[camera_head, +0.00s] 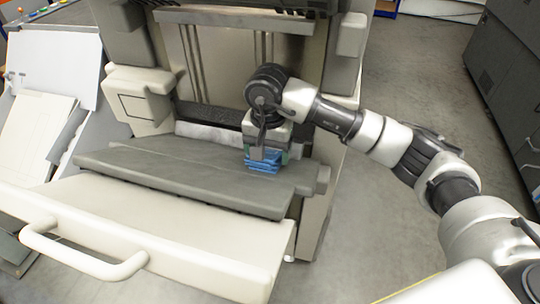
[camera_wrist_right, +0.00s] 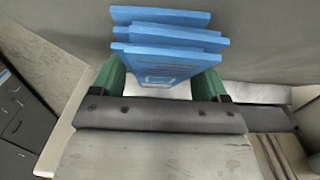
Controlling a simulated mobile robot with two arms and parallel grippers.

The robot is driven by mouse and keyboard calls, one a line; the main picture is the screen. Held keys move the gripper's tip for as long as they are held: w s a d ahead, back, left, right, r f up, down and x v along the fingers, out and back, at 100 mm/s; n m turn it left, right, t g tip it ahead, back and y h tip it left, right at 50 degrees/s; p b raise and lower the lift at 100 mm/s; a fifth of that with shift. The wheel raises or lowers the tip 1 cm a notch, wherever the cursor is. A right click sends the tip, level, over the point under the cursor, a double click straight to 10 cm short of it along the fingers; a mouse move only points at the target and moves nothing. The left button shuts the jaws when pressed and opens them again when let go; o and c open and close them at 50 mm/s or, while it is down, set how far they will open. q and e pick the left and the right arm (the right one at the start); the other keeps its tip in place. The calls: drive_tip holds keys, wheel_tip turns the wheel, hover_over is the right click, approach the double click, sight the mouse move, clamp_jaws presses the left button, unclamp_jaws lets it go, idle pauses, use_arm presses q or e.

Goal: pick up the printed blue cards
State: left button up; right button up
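The printed blue cards (camera_head: 262,161) lie as a small stack on the grey ledge of the machine, below my right gripper (camera_head: 268,150). In the right wrist view, several blue cards (camera_wrist_right: 170,38) show slightly offset from one another, with a pale printed mark on the nearest. The green fingers of my right gripper (camera_wrist_right: 160,84) stand apart on the two sides of the stack. A pale gap shows beside the lower part of the cards, and the card corners hide the fingertips. I see no clear grip. My left gripper is in neither view.
The grey ledge (camera_head: 150,172) is bare to the left of the cards. In front is a cream drawer front (camera_head: 180,235) with a curved handle (camera_head: 85,258). White sheets (camera_head: 55,65) lie at the left. The floor (camera_head: 410,75) is clear; a dark cabinet (camera_head: 508,70) stands right.

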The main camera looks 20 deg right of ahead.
drive_tip(key=c, duration=0.7)
drive_tip(key=shift+r, duration=0.15)
drive_tip(key=shift+c, duration=0.2)
